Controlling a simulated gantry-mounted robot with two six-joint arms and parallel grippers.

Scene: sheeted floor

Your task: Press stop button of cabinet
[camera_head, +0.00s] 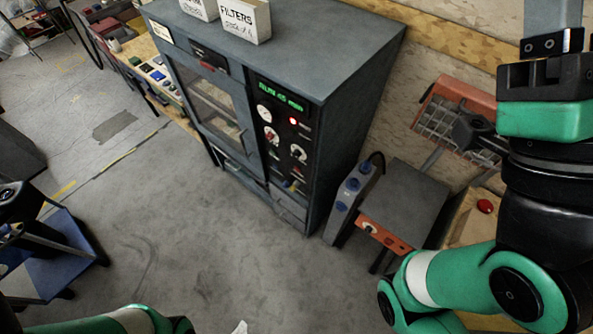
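The grey-blue cabinet (340,60) stands at the upper middle, with a glass-windowed door (212,105) on its front. A black control panel (283,135) to the right of the door carries a green lit display (281,97). Below the display are a glowing red light or button (293,121), a white round gauge (264,114) and two dials (298,152). The panel's labels are too small to read, so I cannot tell which control is stop. Parts of my green and black arms show at the bottom left and right, away from the panel.
White boxes, one marked FILTERS (245,19), stand on the cabinet. A grey cart (405,195) with a blue-knobbed box (350,190) is right of it. A red button (485,206) is further right. A blue cart (50,260) is at left. The middle floor is clear.

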